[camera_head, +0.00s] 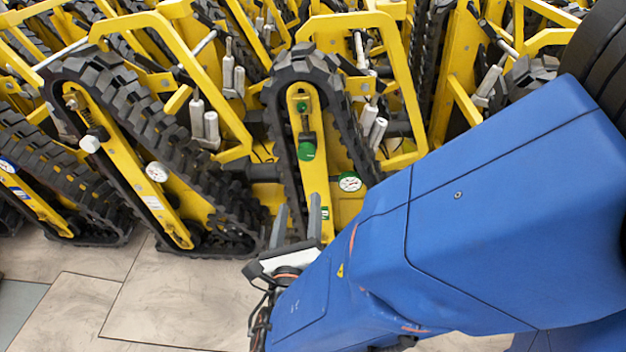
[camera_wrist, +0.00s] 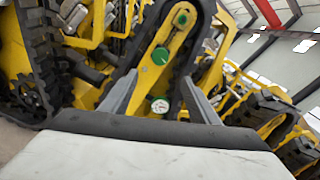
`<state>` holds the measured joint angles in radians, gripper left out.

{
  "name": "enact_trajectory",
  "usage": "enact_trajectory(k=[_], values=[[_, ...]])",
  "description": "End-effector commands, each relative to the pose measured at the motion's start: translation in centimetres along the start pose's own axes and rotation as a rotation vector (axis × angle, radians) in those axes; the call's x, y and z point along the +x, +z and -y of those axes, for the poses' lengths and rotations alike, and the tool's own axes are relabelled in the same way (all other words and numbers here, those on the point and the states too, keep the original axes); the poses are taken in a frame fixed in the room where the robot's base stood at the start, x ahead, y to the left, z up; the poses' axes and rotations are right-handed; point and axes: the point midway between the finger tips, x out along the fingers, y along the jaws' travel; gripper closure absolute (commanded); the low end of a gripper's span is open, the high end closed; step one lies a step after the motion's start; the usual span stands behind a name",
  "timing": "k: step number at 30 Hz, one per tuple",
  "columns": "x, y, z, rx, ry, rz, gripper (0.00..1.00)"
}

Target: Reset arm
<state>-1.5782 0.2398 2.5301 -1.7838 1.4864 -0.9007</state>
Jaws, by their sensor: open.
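My gripper (camera_head: 297,222) shows at the end of my blue arm, in the lower middle of the head view. Its two grey fingers stand apart with nothing between them. The wrist view also shows the open fingers (camera_wrist: 157,97), pointing at a tracked carrier (camera_head: 311,180). That carrier has a yellow plate inside a black rubber track, a green knob (camera_head: 306,151) and a green-rimmed gauge (camera_head: 350,182). In the wrist view the knob (camera_wrist: 160,56) and gauge (camera_wrist: 159,105) lie beyond the fingers. The gap between fingertips and carrier is hard to tell.
Another carrier (camera_head: 160,150) with a white knob (camera_head: 89,144) and a white gauge (camera_head: 157,172) stands to the left. Several more yellow carriers crowd behind. Bare tiled floor (camera_head: 165,300) lies at the lower left.

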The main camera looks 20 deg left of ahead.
Motion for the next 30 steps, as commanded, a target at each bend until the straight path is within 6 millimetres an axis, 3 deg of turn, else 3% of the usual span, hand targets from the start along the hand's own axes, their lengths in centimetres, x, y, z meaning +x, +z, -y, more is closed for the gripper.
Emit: enact_trajectory(k=[6, 10, 15, 19, 24, 30], values=[[0.2, -0.1, 0.4, 0.007, -0.008, -0.009, 0.45], [1.7, -1.1, 2.9, 0.061, -0.065, -0.067, 0.45], [4.4, -4.0, 9.7, 0.213, -0.222, -0.214, 0.45], [5.5, -6.7, 15.1, 0.352, -0.359, -0.328, 0.45], [5.5, -10.2, 21.5, 0.544, -0.54, -0.456, 0.45], [4.0, -14.1, 27.7, 0.785, -0.759, -0.58, 0.45]])
